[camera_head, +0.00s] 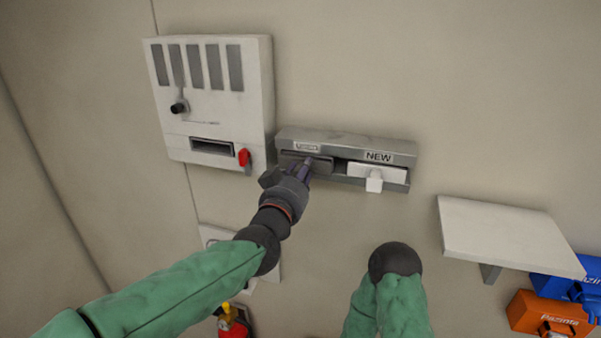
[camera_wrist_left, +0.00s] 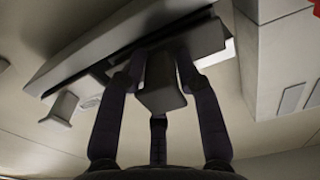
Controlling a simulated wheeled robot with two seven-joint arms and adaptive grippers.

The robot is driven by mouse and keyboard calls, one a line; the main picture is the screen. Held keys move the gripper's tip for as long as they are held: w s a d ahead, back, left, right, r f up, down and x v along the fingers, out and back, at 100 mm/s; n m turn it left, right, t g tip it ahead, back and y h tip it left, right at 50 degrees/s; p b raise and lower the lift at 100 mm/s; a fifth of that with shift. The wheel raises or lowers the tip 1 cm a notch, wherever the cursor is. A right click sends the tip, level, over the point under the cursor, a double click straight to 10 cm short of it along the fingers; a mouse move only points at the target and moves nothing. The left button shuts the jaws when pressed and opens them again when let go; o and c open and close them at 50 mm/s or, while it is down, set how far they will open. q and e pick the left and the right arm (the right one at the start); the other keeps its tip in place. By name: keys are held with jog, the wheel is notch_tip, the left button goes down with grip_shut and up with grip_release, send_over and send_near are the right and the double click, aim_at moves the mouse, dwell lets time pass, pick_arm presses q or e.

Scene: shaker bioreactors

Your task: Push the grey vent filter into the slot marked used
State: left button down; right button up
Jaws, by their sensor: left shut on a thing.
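The grey vent filter (camera_head: 318,164) is at the left slot of the wall holder (camera_head: 345,143). The small label (camera_head: 306,147) over that slot is too blurred to read. My left gripper (camera_head: 297,172) is shut on the filter's grip block. In the left wrist view the fingers of my left gripper (camera_wrist_left: 158,90) close around the grey block (camera_wrist_left: 160,82), with the filter's dark plate (camera_wrist_left: 207,40) behind it at the holder. How deep the filter sits in the slot cannot be told. My right gripper is not visible; only its arm shows.
A white filter (camera_head: 374,178) sits in the right slot, under the NEW label (camera_head: 378,156). A white wall unit (camera_head: 256,95) with a red lever (camera_head: 243,157) is left of the holder. A shelf (camera_head: 505,232) and blue and orange boxes (camera_head: 550,313) are at right.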

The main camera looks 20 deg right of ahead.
pick_arm(q)
jog(key=shift+w+d, duration=0.4)
jog(key=shift+w, duration=0.2)
dwell(1.0)
jog(key=c, duration=0.8)
grip_release()
jog(key=shift+s, duration=0.15)
